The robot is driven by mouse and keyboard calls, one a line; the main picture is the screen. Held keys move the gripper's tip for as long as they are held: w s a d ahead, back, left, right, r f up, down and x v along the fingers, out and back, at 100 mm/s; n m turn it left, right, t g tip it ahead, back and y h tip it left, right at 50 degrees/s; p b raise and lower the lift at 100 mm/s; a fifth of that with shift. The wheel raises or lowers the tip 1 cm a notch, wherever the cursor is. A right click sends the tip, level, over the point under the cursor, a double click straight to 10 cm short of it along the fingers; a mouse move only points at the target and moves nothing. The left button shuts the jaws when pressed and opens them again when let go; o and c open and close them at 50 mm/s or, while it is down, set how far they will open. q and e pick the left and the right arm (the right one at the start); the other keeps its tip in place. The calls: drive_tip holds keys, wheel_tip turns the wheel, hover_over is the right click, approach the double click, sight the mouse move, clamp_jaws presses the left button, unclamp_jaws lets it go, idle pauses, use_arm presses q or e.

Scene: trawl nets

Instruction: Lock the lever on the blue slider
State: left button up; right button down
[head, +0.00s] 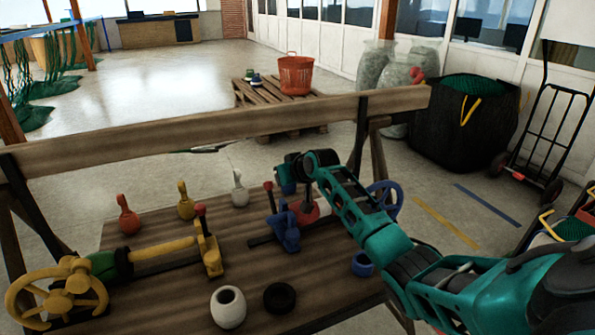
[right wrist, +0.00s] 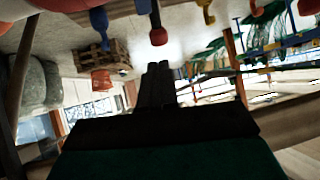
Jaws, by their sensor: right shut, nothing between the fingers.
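The blue slider (head: 287,232) sits on a dark rail on the wooden table. Its lever (head: 268,195) stands roughly upright with a red knob on top. In the right wrist view, which is upside down, a red knob on a dark stem (right wrist: 158,36) appears just beyond my right fingertips, with a small gap in the picture. My right gripper (right wrist: 158,68) is shut and empty. In the head view my teal right arm reaches over the table from the right; its fingers are not clearly visible there. My left gripper is not in view.
A yellow slider (head: 208,250) with a red-knobbed lever and yellow handwheel (head: 57,295) stands left. Red (head: 128,216), yellow (head: 185,203) and white (head: 240,190) pegs stand behind. A white jar (head: 228,308) and black ring (head: 279,298) lie in front. A wooden beam (head: 220,128) crosses behind.

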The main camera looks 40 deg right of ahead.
drive_tip(key=v, duration=0.7)
drive_tip(key=shift+r, duration=0.4)
drive_tip(key=s+a+f+n+g, duration=0.1)
drive_tip(key=s+a+f, duration=0.3)
drive_tip(key=s, duration=0.1)
drive_tip(key=s+a+f+n+g, duration=0.1)
drive_tip(key=s+a+f, duration=0.3)
drive_tip(key=s, duration=0.1)
drive_tip(key=s+a+f+n+g, duration=0.1)
drive_tip(key=s+a+f, duration=0.4)
drive_tip(key=shift+g+y, duration=0.3)
drive_tip(key=shift+g, duration=0.1)
drive_tip(key=s+a+g, duration=0.2)
drive_tip(key=s+a, duration=0.2)
drive_tip(key=s, duration=0.7)
drive_tip(key=s+a+g, duration=0.1)
drive_tip(key=s+a, duration=0.3)
drive_tip(key=s, duration=0.6)
drive_tip(key=w+a+f+n+t+y, duration=0.1)
drive_tip(key=w+a+f+t, duration=0.2)
drive_tip(key=w+f+t, duration=0.3)
drive_tip(key=shift+w+f+t+y, duration=0.4)
drive_tip(key=shift+w+f, duration=0.15)
drive_tip(key=shift+f, duration=1.2)
drive_tip(key=shift+a, duration=0.1)
